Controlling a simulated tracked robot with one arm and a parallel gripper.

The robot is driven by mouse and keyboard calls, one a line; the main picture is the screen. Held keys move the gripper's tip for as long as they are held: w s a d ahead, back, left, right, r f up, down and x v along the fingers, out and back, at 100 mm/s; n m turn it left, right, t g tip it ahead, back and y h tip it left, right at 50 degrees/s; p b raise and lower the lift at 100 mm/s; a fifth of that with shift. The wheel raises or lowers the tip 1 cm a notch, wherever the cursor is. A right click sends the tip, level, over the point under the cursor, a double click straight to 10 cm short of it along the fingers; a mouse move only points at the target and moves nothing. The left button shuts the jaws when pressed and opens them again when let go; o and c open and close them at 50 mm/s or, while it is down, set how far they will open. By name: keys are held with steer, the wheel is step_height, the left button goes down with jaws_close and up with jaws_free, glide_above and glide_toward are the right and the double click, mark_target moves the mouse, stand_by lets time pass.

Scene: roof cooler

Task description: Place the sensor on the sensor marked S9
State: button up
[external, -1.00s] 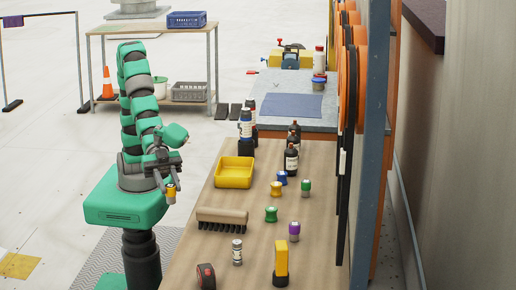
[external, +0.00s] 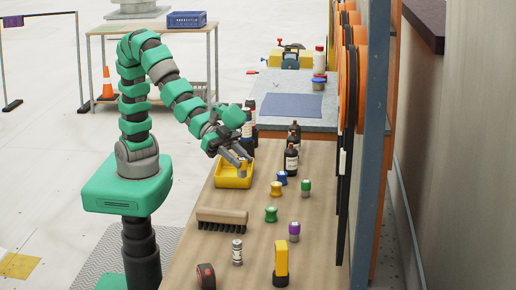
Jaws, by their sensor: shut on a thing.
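My gripper (external: 238,158) is at the yellow tray (external: 232,182), over its far right part in the picture. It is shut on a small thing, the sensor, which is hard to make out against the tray. Small capped pieces stand on the wooden bench to the right: a yellow one (external: 276,188), a blue one (external: 281,178), a green one (external: 271,214), a grey one with a green top (external: 305,187) and one with a purple top (external: 294,231). A grey and white cylinder (external: 237,252) stands nearer. No S9 mark is readable.
A brush (external: 222,218), a tape measure (external: 206,276) and a yellow and black tool (external: 281,265) are nearer on the bench. A blue post (external: 370,150) and hanging things border the right side.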

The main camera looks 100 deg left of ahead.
steer(key=w+a, duration=0.3)
glide_above(294, 232)
steer(key=s+a, duration=0.1)
steer(key=a, duration=0.1)
steer(key=shift+n+t+y, duration=0.3)
steer(key=shift+n, duration=0.1)
steer(key=f, duration=0.6)
steer(key=shift+a+f, duration=0.2)
steer(key=shift+f, duration=1.95)
steer(key=shift+r, duration=0.1)
steer(key=o, duration=1)
